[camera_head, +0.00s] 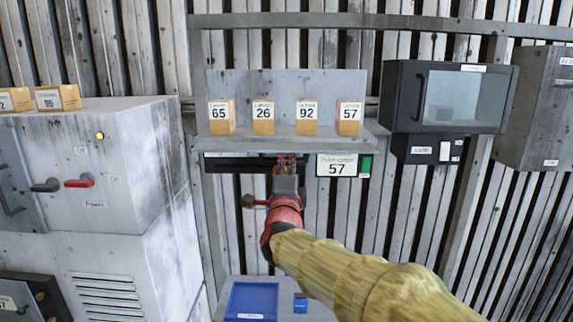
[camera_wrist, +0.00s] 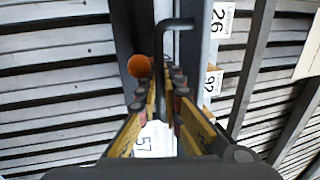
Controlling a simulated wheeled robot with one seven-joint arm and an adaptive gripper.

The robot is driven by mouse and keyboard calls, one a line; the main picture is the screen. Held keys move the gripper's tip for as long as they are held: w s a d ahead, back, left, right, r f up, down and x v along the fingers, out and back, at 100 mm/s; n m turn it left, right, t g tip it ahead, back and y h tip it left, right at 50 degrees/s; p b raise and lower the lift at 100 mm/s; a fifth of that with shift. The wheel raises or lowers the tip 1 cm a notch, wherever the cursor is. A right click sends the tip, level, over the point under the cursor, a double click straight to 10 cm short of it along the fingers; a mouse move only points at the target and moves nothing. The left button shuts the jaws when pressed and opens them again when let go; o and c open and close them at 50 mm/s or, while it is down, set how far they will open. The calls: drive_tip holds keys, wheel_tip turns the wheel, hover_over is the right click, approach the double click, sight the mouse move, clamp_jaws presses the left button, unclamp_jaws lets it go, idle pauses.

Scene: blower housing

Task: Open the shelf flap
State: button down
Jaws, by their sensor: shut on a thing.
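My gripper (camera_head: 286,162) is just under the front of the grey shelf (camera_head: 195,140) in the head view, with its fingers pointing away from the camera. In the wrist view my gripper (camera_wrist: 162,88) has its two fingers closed in on a thin dark bent handle (camera_wrist: 177,23), which runs down between them. A dark flap panel (camera_wrist: 128,40) lies behind the handle. In the head view only a dark strip of it (camera_head: 225,163) shows under the shelf, and my gripper hides the handle. I cannot tell how far the flap is tilted.
Several numbered boxes (camera_head: 264,118) stand on the shelf. A black windowed cabinet (camera_head: 405,95) is at right. A grey machine with a red lever (camera_head: 79,184) is at left. A blue tray (camera_head: 252,300) is below.

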drive_tip(key=shift+f, duration=0.1)
idle(0.6)
drive_tip(key=r+g+p, duration=0.1)
drive_tip(key=p, duration=0.2)
drive_tip(key=shift+s, duration=0.1)
drive_tip(key=shift+s+r+g+p, duration=0.15)
drive_tip(key=shift+g+p, duration=0.25)
drive_tip(key=shift+p, duration=0.6)
drive_tip(key=shift+f+p, duration=0.2)
drive_tip(key=shift+p, duration=0.15)
drive_tip(key=c, duration=2.3)
unclamp_jaws()
drive_tip(key=shift+s+r, duration=0.1)
drive_tip(key=shift+s, duration=0.05)
